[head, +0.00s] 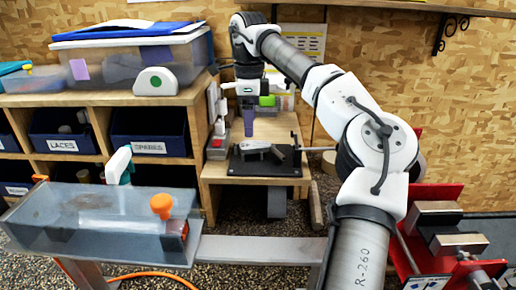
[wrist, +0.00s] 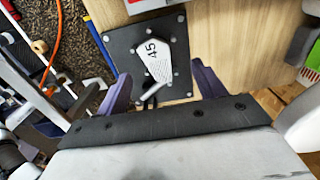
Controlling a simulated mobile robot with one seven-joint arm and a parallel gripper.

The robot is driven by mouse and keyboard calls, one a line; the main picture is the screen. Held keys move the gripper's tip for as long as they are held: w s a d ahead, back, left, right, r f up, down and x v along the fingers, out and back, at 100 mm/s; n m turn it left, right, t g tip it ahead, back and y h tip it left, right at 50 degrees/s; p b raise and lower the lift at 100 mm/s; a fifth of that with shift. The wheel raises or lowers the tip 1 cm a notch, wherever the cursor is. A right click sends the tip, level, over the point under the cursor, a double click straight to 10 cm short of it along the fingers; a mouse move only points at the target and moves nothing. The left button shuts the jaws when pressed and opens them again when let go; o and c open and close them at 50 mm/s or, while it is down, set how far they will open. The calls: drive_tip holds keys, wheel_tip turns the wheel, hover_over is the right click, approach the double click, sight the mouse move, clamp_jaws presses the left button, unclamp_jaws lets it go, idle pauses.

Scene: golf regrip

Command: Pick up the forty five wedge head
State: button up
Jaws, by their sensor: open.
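The forty five wedge head (wrist: 155,62) is a silver-grey club head marked "45". In the wrist view it lies on a black plate (wrist: 119,40) with round studs, its narrow neck pointing toward my gripper. In the head view the wedge head (head: 254,147) is a small grey shape on the black plate (head: 262,167) on the low wooden bench. My gripper (wrist: 160,85) is open, with purple fingers either side of the wedge head's neck in the picture. In the head view my gripper (head: 248,123) hangs above the plate, apart from the wedge head.
Bottles and a red-grey item (head: 218,145) stand on the bench left of the plate. Wooden shelves with blue bins (head: 150,130) stand at the left. A clear tank (head: 85,225) is in the left foreground, and a red rack (head: 440,235) is at the right.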

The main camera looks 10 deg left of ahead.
sight(251, 144)
drive_tip(key=f, duration=0.1)
drive_tip(key=f+p, duration=0.1)
drive_tip(key=f, duration=0.1)
drive_tip(key=f+p, duration=0.1)
drive_tip(key=f, duration=0.1)
drive_tip(key=shift+s+d, duration=0.2)
drive_tip(key=shift+s, duration=0.1)
drive_tip(key=shift+f, duration=0.35)
drive_tip(key=shift+c, duration=0.2)
drive_tip(key=c, duration=1)
drive_tip(key=shift+r, duration=0.1)
wheel_tip(251, 144, up, 10)
drive_tip(key=shift+f+b, duration=0.1)
drive_tip(key=shift+b, duration=0.85)
